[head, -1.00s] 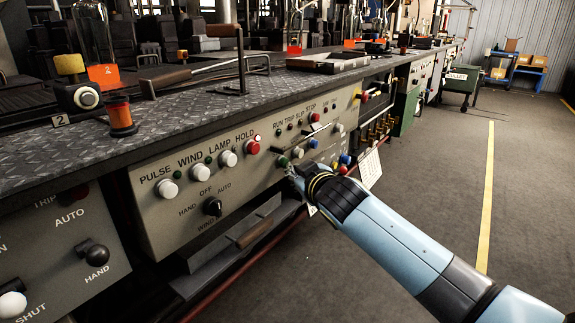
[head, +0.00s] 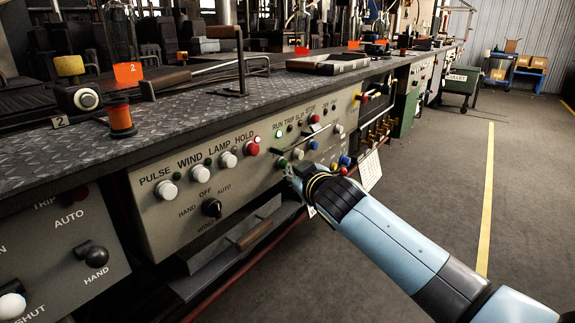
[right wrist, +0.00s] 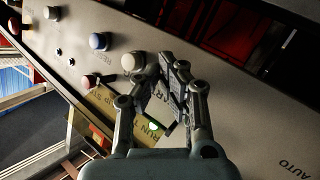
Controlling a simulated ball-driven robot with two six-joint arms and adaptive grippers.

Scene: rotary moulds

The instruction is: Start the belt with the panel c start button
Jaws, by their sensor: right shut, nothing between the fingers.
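The grey control panel (head: 240,185) under the bench edge carries rows of buttons and lamps. Its labels include RUN, TRIP, SLIP and STOP; I cannot read a panel letter or a start label. The lamp under RUN (head: 280,133) glows green. My right gripper (head: 290,173) is shut and empty, close to the panel face at the lower button row. In the right wrist view its fingertips (right wrist: 172,65) are beside a white button (right wrist: 133,62); I cannot tell whether they touch a button. A green glow (right wrist: 153,127) shows behind the fingers. My left gripper is not in view.
White knobs and a red HOLD button (head: 252,148) are on the panel's left part. A black rotary switch (head: 211,207) is below. Red and blue buttons (head: 345,160) are close to my wrist. The bench top (head: 190,105) overhangs above. Open floor (head: 440,190) is at the right.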

